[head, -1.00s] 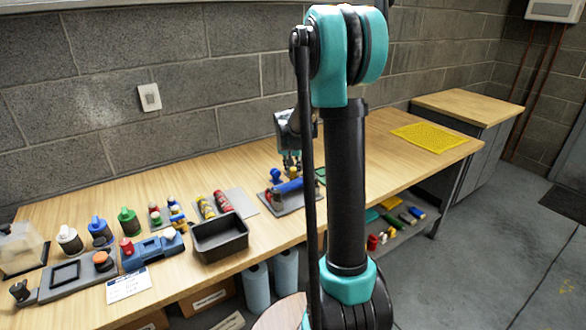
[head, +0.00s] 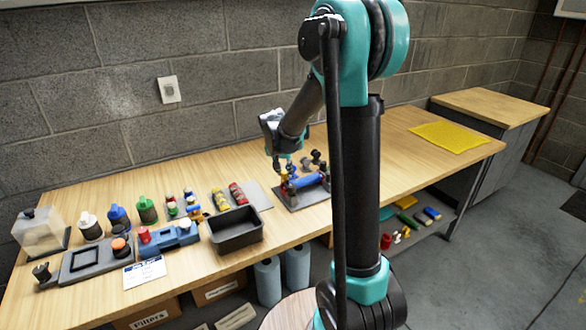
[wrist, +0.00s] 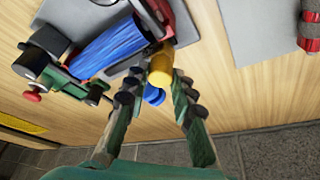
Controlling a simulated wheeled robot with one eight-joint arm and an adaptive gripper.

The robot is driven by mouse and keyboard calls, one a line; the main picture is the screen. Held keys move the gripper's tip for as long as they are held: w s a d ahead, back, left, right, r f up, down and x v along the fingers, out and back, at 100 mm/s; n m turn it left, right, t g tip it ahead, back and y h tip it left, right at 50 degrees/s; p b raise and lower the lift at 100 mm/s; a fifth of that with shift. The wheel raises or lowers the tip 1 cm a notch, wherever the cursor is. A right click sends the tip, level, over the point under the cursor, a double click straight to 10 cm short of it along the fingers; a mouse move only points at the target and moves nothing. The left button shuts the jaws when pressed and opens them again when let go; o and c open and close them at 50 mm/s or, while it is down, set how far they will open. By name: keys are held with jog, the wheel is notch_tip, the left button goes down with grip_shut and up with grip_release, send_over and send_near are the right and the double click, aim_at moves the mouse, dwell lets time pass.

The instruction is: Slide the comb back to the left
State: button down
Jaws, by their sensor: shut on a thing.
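A fixture with a blue ribbed roller (head: 308,181) stands on a grey plate (head: 318,193) in the middle of the bench. In the wrist view the roller (wrist: 110,47) lies beside a red frame (wrist: 180,22). A yellow knob (wrist: 160,68) sticks out at the roller's near end. My gripper (wrist: 157,84) is at that end, its fingertips on either side of the yellow knob and closed on it. In the head view my gripper (head: 282,167) is at the fixture's left end. I cannot tell which part is the comb; fine contact is unclear.
A black open bin (head: 235,230) stands left of the fixture. Grey mats with red and yellow cylinders (head: 236,194), several bottles (head: 147,210) and a blue device (head: 168,237) are further left. The bench to the right is clear up to a yellow mat (head: 449,137).

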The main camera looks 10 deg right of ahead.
jog(key=shift+a, duration=0.15)
jog(key=c, duration=1.3)
grip_release()
jog(key=shift+a, duration=0.1)
jog(key=v, duration=1.2)
jog(key=shift+s, duration=0.1)
jog(key=s+d+f+n, duration=0.1)
jog(key=s+d+f, duration=0.1)
jog(key=s+f, duration=0.3)
jog(key=s+d+f+n+y, duration=0.1)
jog(key=s+f, duration=0.4)
jog(key=s, duration=0.7)
jog(key=s+d+f+n+y, duration=0.1)
jog(key=s+d+f+n, duration=0.2)
jog(key=s, duration=0.5)
jog(key=shift+s+d+f, duration=0.15)
jog(key=shift+d+f, duration=0.1)
jog(key=shift+f, duration=0.35)
jog(key=shift+s+d+f, duration=0.15)
jog(key=shift+d+f, duration=0.1)
jog(key=shift+f, duration=0.4)
